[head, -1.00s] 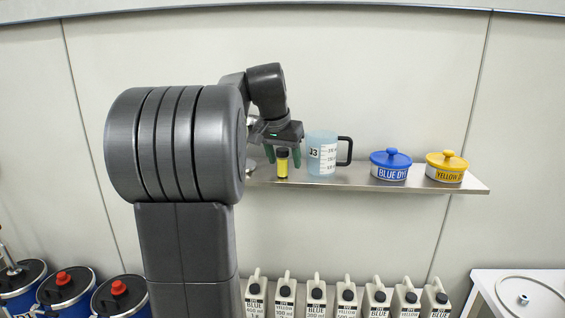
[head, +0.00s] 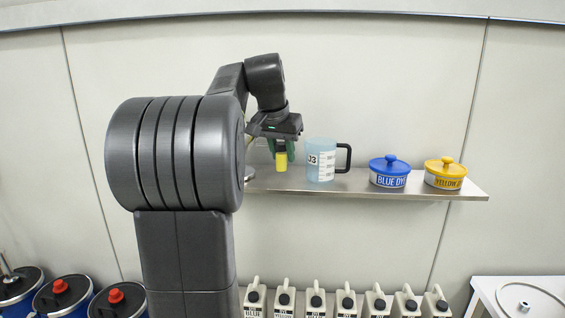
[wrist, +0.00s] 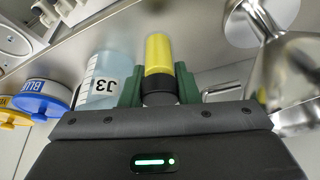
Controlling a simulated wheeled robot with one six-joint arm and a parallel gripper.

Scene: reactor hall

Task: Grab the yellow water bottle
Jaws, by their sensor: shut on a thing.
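The small yellow bottle (head: 281,162) with a black cap is held upright in my gripper (head: 281,150). In the head view its bottom appears a little above the steel shelf, and the fingers cover its cap. In the wrist view the yellow bottle (wrist: 158,53) sits between the green fingers of my gripper (wrist: 159,88), which are shut on it around the black cap.
A light blue measuring jug (head: 319,162) marked J3 stands close to the right on the shelf (head: 345,184). A blue dye tub (head: 390,171) and a yellow dye tub (head: 445,174) stand farther right. Several canisters (head: 316,302) line up below.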

